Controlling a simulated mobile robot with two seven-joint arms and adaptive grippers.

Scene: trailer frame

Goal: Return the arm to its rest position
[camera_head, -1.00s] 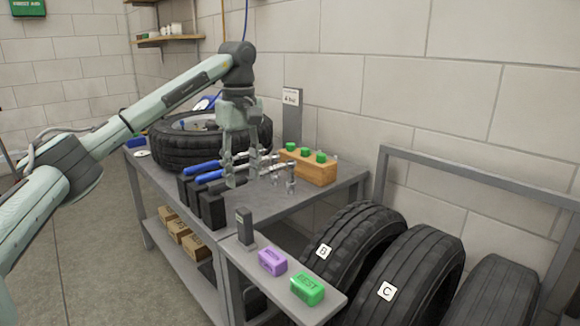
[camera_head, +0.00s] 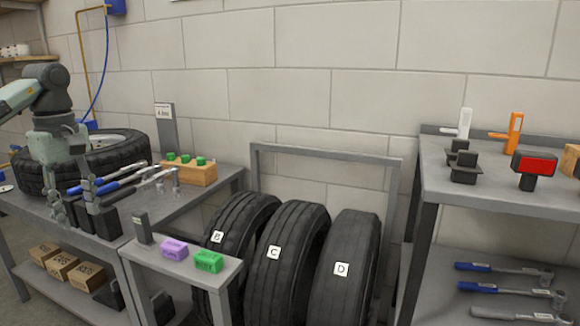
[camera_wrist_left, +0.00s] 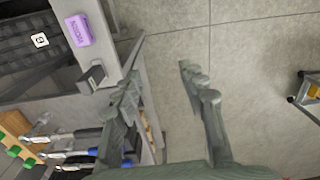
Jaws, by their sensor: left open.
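My left gripper (camera_head: 78,207) is at the left of the head view, with its two fingers pointing down and spread apart. It is open, with nothing between the fingers. It shows in front of the workbench's front edge, by the black wrench holders (camera_head: 104,220). In the left wrist view the open fingers (camera_wrist_left: 165,75) have bare floor between them; the left finger overlaps the bench edge, and I cannot tell whether it touches. My left arm (camera_head: 40,92) comes in from the left edge. My right arm and gripper are out of view.
The workbench (camera_head: 185,215) bears a tyre (camera_head: 110,160), wrenches with blue handles (camera_head: 115,184) and a wooden socket block (camera_head: 195,175). A small shelf holds purple (camera_head: 174,248) and green (camera_head: 208,261) blocks. Tyres stand in a rack (camera_head: 325,155). Another bench (camera_head: 500,190) is at right.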

